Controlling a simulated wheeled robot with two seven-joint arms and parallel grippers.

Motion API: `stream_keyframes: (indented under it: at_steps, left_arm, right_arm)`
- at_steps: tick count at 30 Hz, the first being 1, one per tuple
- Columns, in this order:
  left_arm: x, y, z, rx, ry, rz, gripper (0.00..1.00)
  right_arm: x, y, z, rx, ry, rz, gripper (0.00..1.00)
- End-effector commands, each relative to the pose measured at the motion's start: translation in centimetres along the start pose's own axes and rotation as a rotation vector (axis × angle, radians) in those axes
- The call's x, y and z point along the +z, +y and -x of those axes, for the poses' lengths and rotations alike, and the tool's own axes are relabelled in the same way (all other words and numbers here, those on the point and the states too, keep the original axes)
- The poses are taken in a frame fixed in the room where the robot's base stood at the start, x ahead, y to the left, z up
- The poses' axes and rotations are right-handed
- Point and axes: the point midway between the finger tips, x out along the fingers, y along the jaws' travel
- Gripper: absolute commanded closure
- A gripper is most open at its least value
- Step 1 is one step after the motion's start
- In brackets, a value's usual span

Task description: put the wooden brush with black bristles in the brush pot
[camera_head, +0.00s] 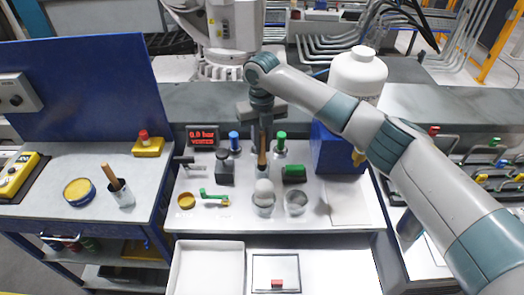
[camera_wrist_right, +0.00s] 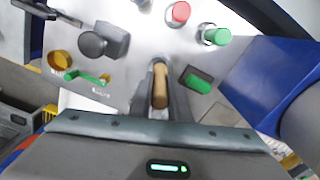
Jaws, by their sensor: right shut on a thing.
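My right gripper (camera_head: 263,160) points down over the middle of the white work surface and is shut on a wooden handle (camera_head: 262,153). In the right wrist view the handle (camera_wrist_right: 160,85) sits between the fingers (camera_wrist_right: 160,100). I cannot make out its bristles. Below the gripper, a pale rounded thing (camera_head: 264,188) sits at the mouth of a metal cup (camera_head: 263,208). My left gripper is not in view.
A second metal cup (camera_head: 296,203) stands right of the first. A blue box (camera_head: 338,150) stands to the right. A white tray (camera_head: 180,270) lies in front.

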Motion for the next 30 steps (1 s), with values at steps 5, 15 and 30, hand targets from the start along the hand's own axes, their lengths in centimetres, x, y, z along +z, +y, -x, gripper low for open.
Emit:
stream_keyframes:
  at_steps: [5, 15, 30]
  left_arm:
    - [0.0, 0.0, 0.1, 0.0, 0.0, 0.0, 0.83]
    - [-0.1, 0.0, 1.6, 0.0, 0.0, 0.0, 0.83]
    - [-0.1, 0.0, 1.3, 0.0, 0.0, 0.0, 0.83]
  right_arm:
    - [0.0, 0.0, -0.1, 0.0, 0.0, 0.0, 1.0]
    - [0.0, 0.0, -3.2, 0.0, 0.001, -0.001, 1.0]
    - [0.0, 0.0, -4.2, 0.0, 0.0, 0.0, 1.0]
